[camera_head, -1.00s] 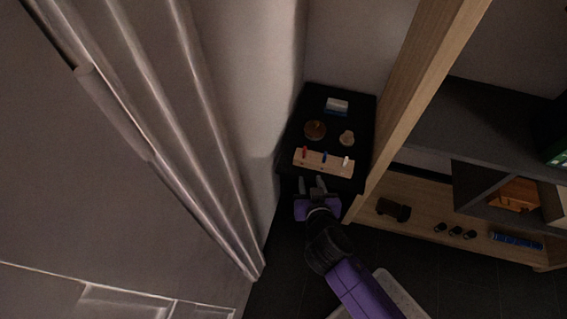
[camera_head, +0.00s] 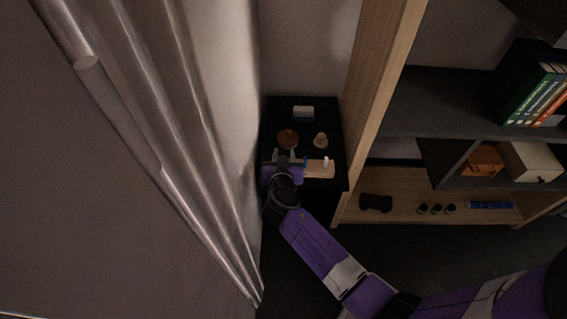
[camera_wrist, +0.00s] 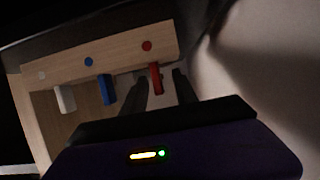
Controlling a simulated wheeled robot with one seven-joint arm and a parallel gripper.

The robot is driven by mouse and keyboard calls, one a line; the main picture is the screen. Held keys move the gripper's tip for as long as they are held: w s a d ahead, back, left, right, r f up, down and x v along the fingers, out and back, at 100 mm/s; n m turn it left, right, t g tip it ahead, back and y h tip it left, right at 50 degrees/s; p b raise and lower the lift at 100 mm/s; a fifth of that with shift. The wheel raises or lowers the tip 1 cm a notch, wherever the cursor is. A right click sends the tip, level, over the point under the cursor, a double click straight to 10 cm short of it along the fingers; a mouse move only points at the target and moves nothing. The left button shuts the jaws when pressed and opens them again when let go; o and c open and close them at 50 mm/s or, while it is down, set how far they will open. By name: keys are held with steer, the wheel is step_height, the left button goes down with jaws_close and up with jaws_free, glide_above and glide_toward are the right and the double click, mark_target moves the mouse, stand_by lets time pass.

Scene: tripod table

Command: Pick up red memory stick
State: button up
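The red memory stick (camera_wrist: 156,78) stands out from a wooden holder (camera_wrist: 130,52), below a red dot, in the wrist view. My gripper (camera_wrist: 162,80) is open, with one finger on each side of the red stick in that view; contact cannot be told. A blue stick (camera_wrist: 106,90) and a white stick (camera_wrist: 66,99) are in the same holder. In the head view my gripper (camera_head: 287,158) covers the left end of the holder (camera_head: 317,172) and hides the red stick. The blue stick's top and the white stick (camera_head: 326,161) show there.
The holder stands on a small black table (camera_head: 334,128) with a brown round object (camera_head: 288,138), a pale knob-like piece (camera_head: 320,140) and a white-and-blue box (camera_head: 303,112). A curtain (camera_head: 215,150) hangs close on the left. A wooden shelf post (camera_head: 375,95) rises on the right.

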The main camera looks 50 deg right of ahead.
steer(key=shift+w+d+f, duration=0.25)
steer(key=shift+w+d, duration=0.15)
steer(key=shift+d, duration=0.05)
jaws_close()
steer(key=shift+r, duration=0.15)
